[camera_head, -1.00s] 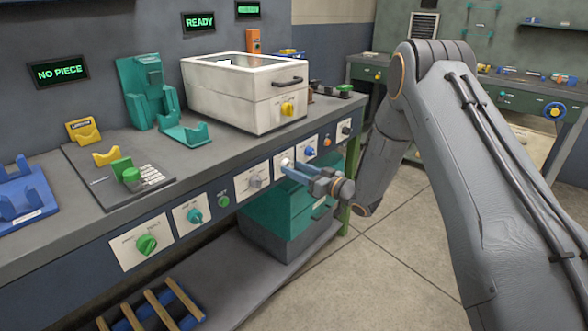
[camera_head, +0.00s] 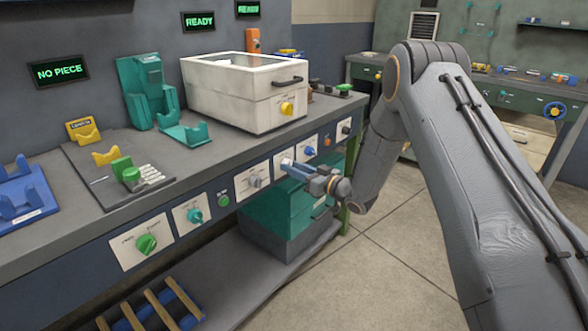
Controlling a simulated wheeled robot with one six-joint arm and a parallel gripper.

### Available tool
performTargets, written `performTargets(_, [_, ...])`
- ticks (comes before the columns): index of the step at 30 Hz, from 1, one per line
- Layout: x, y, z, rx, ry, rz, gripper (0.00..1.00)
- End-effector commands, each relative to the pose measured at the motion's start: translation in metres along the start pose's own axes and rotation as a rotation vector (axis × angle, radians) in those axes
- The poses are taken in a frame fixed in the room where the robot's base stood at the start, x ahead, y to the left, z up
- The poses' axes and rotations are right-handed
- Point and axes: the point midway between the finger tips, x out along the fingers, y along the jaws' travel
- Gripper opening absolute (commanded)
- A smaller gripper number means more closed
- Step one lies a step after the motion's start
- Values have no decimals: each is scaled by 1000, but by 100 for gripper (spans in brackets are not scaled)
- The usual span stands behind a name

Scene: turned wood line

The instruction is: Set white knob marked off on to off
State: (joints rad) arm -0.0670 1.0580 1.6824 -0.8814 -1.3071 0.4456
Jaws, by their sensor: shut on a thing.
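My gripper (camera_head: 287,165) is at the control panel on the front edge of the bench, its fingers against a white plate (camera_head: 279,161) between the grey knob and the blue knob. It is shut on the white knob there. The fingers hide most of that knob, so its pointer and markings cannot be read. My arm reaches in from the right.
Along the same panel are a green knob (camera_head: 147,244), a teal knob (camera_head: 195,215), a grey knob (camera_head: 255,181), a blue knob (camera_head: 310,151) and a black knob (camera_head: 346,129). A white box (camera_head: 235,98) with a yellow knob (camera_head: 287,108) stands above. Open floor lies in front.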

Motion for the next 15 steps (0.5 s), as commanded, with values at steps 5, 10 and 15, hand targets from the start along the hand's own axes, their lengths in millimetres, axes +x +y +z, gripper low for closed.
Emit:
performTargets(5, [0,-1,0,-82,0,-2,5])
performTargets(10, [1,-1,1,-211,0,-3,5])
performTargets(15, [1,-1,1,-359,1,-3,5])
